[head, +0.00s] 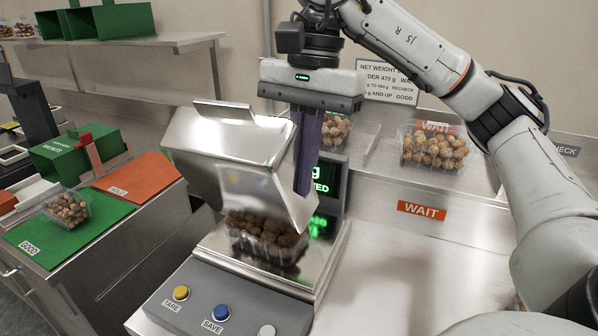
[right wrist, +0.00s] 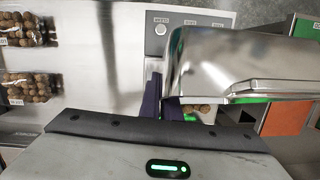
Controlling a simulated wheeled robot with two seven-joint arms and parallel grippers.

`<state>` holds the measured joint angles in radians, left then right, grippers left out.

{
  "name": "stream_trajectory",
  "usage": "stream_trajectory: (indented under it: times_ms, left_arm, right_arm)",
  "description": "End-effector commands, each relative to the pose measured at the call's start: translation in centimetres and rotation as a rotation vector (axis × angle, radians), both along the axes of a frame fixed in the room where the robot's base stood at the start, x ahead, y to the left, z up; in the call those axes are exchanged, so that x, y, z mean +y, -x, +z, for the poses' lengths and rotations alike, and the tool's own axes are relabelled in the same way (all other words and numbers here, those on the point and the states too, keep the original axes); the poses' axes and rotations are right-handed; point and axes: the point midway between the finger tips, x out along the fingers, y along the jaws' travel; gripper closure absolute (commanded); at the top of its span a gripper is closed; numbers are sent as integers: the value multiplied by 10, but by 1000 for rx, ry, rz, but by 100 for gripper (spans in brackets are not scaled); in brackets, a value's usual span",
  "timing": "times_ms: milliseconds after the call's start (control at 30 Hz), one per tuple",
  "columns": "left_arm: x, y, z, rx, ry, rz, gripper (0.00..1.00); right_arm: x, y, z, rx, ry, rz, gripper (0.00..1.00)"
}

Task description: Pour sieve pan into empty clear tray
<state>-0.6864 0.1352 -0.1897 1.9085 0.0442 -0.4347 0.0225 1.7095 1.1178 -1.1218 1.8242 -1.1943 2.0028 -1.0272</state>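My right gripper (head: 306,185) is shut on the rim of the shiny metal sieve pan (head: 225,150). The pan is steeply tilted, with its open side down, above the scale. In the right wrist view the purple fingers (right wrist: 163,105) pinch the pan's edge (right wrist: 235,65). Below the pan, a clear tray (head: 268,258) sits on the scale's shiny plate with brown nuts (head: 262,228) in it. The pan hides the tray's upper back part. Whether nuts remain inside the pan cannot be seen. My left gripper is not in view.
The scale's front panel (head: 225,305) has yellow, blue and white buttons. Its green display (head: 325,185) is partly hidden. A filled tray (head: 435,148) stands by the WAIT signs, another (head: 337,130) behind my gripper. A filled tray (head: 68,210) rests on the green GOOD mat (head: 60,238).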

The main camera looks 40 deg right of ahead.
Motion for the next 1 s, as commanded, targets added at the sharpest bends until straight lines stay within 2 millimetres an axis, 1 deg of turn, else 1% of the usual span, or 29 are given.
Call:
stream_trajectory:
  times_ms: [1000]
  left_arm:
    - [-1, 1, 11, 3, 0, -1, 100]
  right_arm:
    - [-21, -10, 8, 70, -164, -1, 100]
